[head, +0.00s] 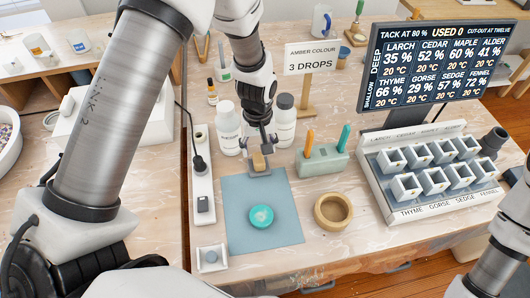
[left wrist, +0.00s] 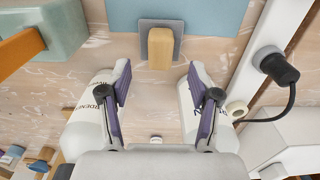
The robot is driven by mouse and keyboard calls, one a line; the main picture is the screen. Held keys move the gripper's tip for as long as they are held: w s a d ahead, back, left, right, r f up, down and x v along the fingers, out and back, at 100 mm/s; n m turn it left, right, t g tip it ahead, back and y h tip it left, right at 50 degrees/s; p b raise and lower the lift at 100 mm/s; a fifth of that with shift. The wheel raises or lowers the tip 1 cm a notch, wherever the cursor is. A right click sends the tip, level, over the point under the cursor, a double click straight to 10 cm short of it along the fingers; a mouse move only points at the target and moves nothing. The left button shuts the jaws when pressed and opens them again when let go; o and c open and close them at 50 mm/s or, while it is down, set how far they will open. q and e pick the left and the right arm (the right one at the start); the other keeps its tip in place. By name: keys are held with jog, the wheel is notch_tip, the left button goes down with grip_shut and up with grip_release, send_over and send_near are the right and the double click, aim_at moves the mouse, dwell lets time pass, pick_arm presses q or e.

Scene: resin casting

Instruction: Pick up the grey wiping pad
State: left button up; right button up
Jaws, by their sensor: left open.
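The wiping pad is a flat grey square (left wrist: 174,26) with a tan block (left wrist: 159,47) on top as a grip. It lies at the back edge of the blue mat (head: 279,198), partly over the table. In the head view its tan block (head: 259,162) shows just below my left gripper (head: 258,147), which partly hides it. My left gripper is open and empty, pointing down. In the left wrist view the pad is centred between the fingers (left wrist: 158,82) and beyond their tips, apart from them. My right gripper is out of view; only part of its arm shows at right.
White bottles (head: 228,128) stand close behind my left gripper, on both sides. A power strip (head: 202,178) lies left of the mat. A teal disc (head: 261,216) sits on the mat.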

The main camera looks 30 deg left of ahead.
aim_at(259, 159)
pick_arm(q)
notch_tip(259, 159, down, 6)
jog(key=shift+w+f+p, duration=0.1)
jog(key=shift+f+p, duration=0.15)
jog(key=shift+p, duration=0.25)
jog(key=shift+r, duration=0.1)
jog(key=c, duration=0.3)
grip_shut()
